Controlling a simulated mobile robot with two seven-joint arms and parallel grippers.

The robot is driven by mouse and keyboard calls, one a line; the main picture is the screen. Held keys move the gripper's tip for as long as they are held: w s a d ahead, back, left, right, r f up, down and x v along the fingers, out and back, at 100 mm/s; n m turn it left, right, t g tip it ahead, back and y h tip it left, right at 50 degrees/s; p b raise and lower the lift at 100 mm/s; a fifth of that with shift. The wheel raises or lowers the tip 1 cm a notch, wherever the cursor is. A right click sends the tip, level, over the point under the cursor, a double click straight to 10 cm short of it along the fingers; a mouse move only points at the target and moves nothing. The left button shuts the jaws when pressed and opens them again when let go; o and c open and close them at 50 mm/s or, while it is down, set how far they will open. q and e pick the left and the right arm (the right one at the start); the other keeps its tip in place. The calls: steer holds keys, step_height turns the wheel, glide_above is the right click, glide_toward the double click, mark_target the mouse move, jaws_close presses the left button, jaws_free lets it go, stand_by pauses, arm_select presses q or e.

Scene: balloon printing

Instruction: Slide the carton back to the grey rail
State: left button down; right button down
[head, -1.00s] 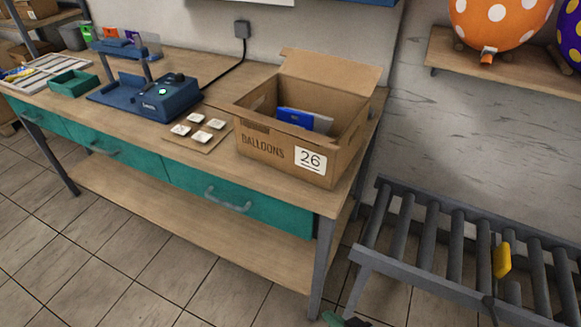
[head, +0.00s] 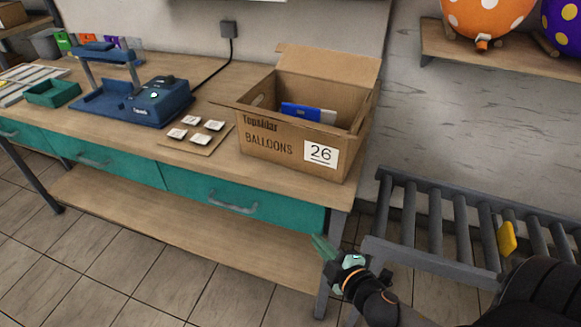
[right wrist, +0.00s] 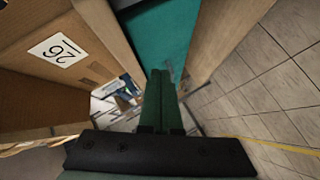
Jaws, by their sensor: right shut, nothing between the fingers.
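The open brown carton (head: 262,143), marked "BALLOONS" and "26", stands upright at the right end of the workbench (head: 208,90). Blue and white items show inside it. In the right wrist view, the carton (right wrist: 95,72) fills the upper left with its "26" label. My right gripper (head: 320,246) is shut and empty, in front of and below the bench's front right corner, apart from the carton. Its shut green fingers also show in the right wrist view (right wrist: 160,90). I cannot make out a grey rail behind the carton. My left gripper is out of view.
A grey roller conveyor (head: 436,220) with a yellow piece (head: 507,239) stands right of the bench. A card with white pieces (head: 196,133) and a blue machine (head: 150,102) are left of the carton. A balloon shelf (head: 490,56) hangs at upper right.

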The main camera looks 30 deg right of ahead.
steer(key=w+d+r+n+t, duration=0.1)
steer(key=w+r+n+t, duration=0.25)
steer(key=r+n, duration=0.45)
steer(key=m+p, duration=0.2)
glide_toward(292, 153)
steer(key=w+a, duration=0.3)
steer(key=shift+w+d, duration=0.4)
steer(key=shift+d, duration=0.2)
steer(key=shift+w+d, duration=0.45)
steer(key=shift+d, duration=0.2)
steer(key=shift+w+d, duration=0.35)
steer(key=shift+d, duration=0.05)
